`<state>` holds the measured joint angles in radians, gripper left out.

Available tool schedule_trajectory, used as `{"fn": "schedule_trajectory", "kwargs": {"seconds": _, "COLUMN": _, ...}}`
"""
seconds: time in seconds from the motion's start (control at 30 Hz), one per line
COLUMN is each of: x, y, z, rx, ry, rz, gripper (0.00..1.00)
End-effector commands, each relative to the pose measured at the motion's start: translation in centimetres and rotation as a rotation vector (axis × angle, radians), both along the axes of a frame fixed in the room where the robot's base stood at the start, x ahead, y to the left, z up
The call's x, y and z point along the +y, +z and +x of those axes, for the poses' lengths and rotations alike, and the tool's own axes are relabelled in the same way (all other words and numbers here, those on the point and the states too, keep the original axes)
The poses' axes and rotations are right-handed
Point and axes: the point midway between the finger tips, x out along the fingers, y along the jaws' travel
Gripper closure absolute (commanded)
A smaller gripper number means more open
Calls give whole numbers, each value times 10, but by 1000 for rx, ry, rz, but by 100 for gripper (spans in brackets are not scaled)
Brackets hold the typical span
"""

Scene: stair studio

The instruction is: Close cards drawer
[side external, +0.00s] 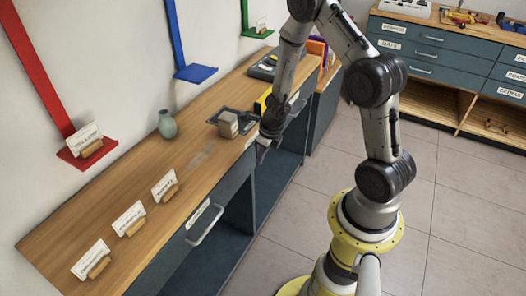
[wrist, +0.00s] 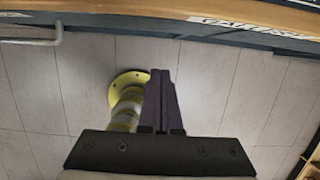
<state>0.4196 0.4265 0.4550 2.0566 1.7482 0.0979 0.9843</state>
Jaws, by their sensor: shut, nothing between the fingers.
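A drawer (side external: 226,192) with a bar handle (side external: 207,226) and a white label (side external: 198,213) is in the front of the long wooden bench. I cannot read the label clearly, and I cannot tell whether this is the cards drawer or how far out it stands. My gripper (side external: 262,152) is at the bench's front edge, beyond this drawer. In the wrist view its fingers (wrist: 160,75) are together and empty, below the bench edge. A handle (wrist: 35,40) shows at the upper left there, and a label (wrist: 255,25) at the upper right.
Name cards on wooden holders (side external: 130,220) stand on the bench (side external: 85,210), with a green vase (side external: 167,124) and a small grey-brown block (side external: 228,124). Red (side external: 75,160), blue (side external: 196,73) and green brackets are on the wall. A drawer cabinet (side external: 440,60) stands behind. Tiled floor is open.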

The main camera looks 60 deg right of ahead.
Motion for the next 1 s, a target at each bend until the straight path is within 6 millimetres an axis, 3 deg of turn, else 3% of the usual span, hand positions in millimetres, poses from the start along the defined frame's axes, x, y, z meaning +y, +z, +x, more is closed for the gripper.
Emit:
{"fn": "schedule_trajectory", "kwargs": {"seconds": 0.3, "x": 0, "y": 21, "z": -5, "rx": 0, "ry": 1, "rz": 0, "gripper": 100}}
{"fn": "schedule_trajectory", "kwargs": {"seconds": 0.67, "x": 4, "y": 33, "z": -5, "rx": -6, "ry": 13, "rz": -3, "gripper": 100}}
{"fn": "schedule_trajectory", "kwargs": {"seconds": 0.77, "x": 9, "y": 53, "z": 7, "rx": -57, "ry": 37, "rz": -25, "gripper": 100}}
{"fn": "schedule_trajectory", "kwargs": {"seconds": 0.83, "x": 15, "y": 79, "z": 20, "rx": -117, "ry": 69, "rz": -51, "gripper": 100}}
{"fn": "schedule_trajectory", "kwargs": {"seconds": 1.0, "x": 49, "y": 162, "z": 43, "rx": -305, "ry": 301, "rz": -140, "gripper": 100}}
